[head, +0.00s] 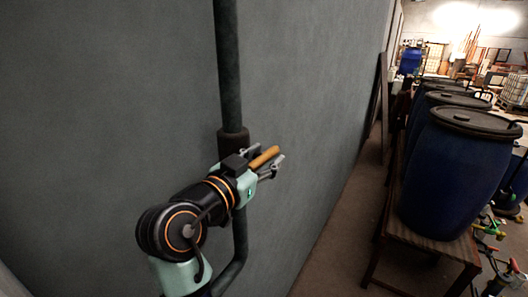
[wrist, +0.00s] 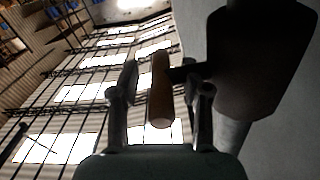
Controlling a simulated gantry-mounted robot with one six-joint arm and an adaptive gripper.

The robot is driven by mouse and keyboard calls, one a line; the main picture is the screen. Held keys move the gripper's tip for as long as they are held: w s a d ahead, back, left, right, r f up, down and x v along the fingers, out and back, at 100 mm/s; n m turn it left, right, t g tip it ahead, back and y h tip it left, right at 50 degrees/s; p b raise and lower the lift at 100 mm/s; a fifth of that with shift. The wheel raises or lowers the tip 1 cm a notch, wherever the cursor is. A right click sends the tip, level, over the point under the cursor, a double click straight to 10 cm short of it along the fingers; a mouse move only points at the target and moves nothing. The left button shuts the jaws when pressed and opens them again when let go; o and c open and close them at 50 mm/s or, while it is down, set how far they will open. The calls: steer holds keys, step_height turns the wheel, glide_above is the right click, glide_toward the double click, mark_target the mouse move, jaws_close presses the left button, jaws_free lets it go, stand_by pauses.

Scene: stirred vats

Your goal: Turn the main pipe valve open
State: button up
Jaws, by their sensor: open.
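The main pipe valve has an orange-brown handle (head: 264,157) sticking out from a dark vertical pipe (head: 228,65) along the grey wall. The thick dark valve body (head: 232,143) sits on the pipe, partly hidden by my arm. My gripper (head: 267,164) is at the handle, with its fingers apart. In the wrist view the handle (wrist: 160,90) lies between the two open fingers (wrist: 161,92), with a visible gap on each side. A short dark stem (wrist: 186,73) joins it to the valve body (wrist: 262,55) at the right.
The grey wall (head: 110,90) is close behind the pipe. Several blue barrels (head: 452,175) stand on a wooden bench (head: 425,240) to the right. Green and red fittings (head: 487,235) are at the lower right. A floor strip (head: 335,235) between wall and bench is clear.

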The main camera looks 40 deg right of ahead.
steer(key=shift+w+d, duration=0.1)
steer(key=shift+d, duration=0.1)
jaws_close()
